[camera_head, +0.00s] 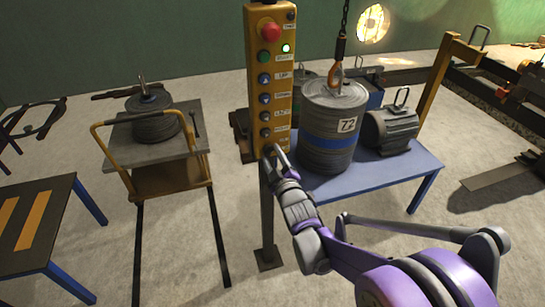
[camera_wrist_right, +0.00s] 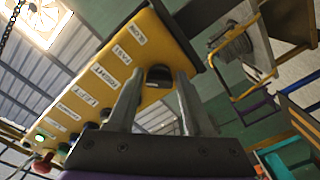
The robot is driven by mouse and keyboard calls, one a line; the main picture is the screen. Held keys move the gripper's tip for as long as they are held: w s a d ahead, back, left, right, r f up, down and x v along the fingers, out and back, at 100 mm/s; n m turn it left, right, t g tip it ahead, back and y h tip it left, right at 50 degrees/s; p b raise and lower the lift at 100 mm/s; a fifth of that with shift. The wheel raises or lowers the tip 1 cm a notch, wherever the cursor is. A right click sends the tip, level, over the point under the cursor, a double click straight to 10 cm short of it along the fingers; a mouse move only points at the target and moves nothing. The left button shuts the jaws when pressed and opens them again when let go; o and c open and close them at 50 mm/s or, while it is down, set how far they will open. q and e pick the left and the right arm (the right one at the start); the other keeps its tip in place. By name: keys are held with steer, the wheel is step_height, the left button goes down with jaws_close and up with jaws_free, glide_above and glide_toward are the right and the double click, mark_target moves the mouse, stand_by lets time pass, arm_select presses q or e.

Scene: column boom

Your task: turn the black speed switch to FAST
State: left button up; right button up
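The yellow control box (camera_head: 258,85) stands upright in the middle of the head view, with a red button on top and a column of buttons and labels below. My right gripper (camera_head: 271,151) is at its lower end and hides part of it. In the right wrist view, the black speed switch (camera_wrist_right: 158,75) sits on the box face near its end, close to the FAST label (camera_wrist_right: 121,56) and the SLOW label (camera_wrist_right: 132,38). My right gripper's fingers (camera_wrist_right: 160,82) are open, one on either side of the switch. Contact cannot be told. My left gripper is not in view.
A blue table (camera_head: 385,175) right of the box carries a large drum (camera_head: 333,125) under a crane hook (camera_head: 336,75), and a motor (camera_head: 391,128). A cart (camera_head: 180,158) with a cable reel (camera_head: 152,119) stands left.

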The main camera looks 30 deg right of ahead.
steer(key=shift+o, duration=1.2)
steer(key=shift+s, duration=0.1)
steer(key=v, duration=1)
steer(key=shift+s+a+p, duration=0.2)
steer(key=shift+s+p, duration=0.1)
steer(key=shift+p, duration=0.15)
